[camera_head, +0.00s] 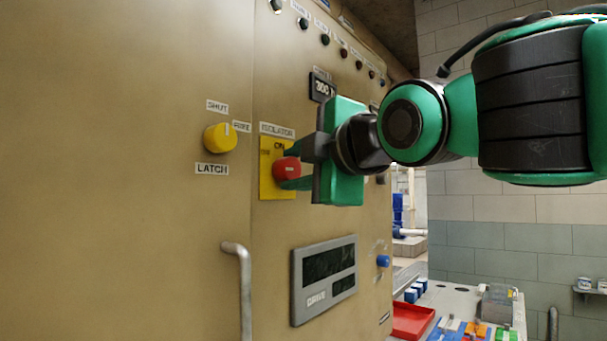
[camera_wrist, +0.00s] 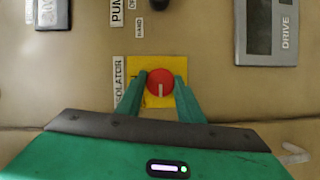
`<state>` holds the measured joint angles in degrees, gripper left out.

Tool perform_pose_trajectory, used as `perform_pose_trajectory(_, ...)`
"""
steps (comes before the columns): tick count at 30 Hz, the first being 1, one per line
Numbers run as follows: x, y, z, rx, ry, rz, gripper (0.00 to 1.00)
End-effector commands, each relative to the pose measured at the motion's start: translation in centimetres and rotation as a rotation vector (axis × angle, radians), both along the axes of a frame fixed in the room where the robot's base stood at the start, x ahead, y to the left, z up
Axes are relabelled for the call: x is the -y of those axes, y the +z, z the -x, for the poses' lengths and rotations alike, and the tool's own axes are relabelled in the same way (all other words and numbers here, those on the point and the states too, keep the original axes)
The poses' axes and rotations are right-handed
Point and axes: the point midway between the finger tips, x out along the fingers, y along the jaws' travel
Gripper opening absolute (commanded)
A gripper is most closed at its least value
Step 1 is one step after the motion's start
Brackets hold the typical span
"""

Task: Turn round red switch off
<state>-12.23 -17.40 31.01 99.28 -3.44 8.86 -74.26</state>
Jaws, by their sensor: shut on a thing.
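The round red switch (camera_head: 286,168) sits on a yellow square plate (camera_head: 267,190) under the ISOLATOR label, with ON printed above it. It also shows in the wrist view as a red disc (camera_wrist: 160,82) with a pale pointer line running down from its middle. My gripper (camera_head: 288,169) reaches in from the right, its green fingers (camera_wrist: 159,92) on either side of the switch and closed on it.
The tan cabinet face carries a yellow LATCH knob (camera_head: 220,137) to the left, a grey handle (camera_head: 241,285) below, a DRIVE display (camera_head: 324,279) and a blue knob (camera_head: 383,261). Indicator lamps line the top. A bench with a red tray (camera_head: 411,320) stands lower right.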

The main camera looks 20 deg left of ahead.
Motion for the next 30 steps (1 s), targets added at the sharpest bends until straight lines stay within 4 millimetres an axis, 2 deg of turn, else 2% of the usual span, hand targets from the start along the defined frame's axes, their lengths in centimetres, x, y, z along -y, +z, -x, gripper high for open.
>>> perform_pose_trajectory(1,-0.6,0.1,0.7,0.004,0.017,0.001,0.11)
perform_pose_trajectory(8,-0.6,0.0,0.7,0.003,0.018,0.001,0.12)
perform_pose_trajectory(9,-0.6,0.0,0.7,0.002,0.018,0.002,0.41)
perform_pose_trajectory(11,-0.6,0.0,0.6,0.002,0.016,0.002,0.52)
perform_pose_trajectory(23,0.1,0.0,0.6,-0.001,0.005,0.001,0.52)
perform_pose_trajectory(30,2.4,0.2,2.9,0.002,0.005,0.001,0.52)
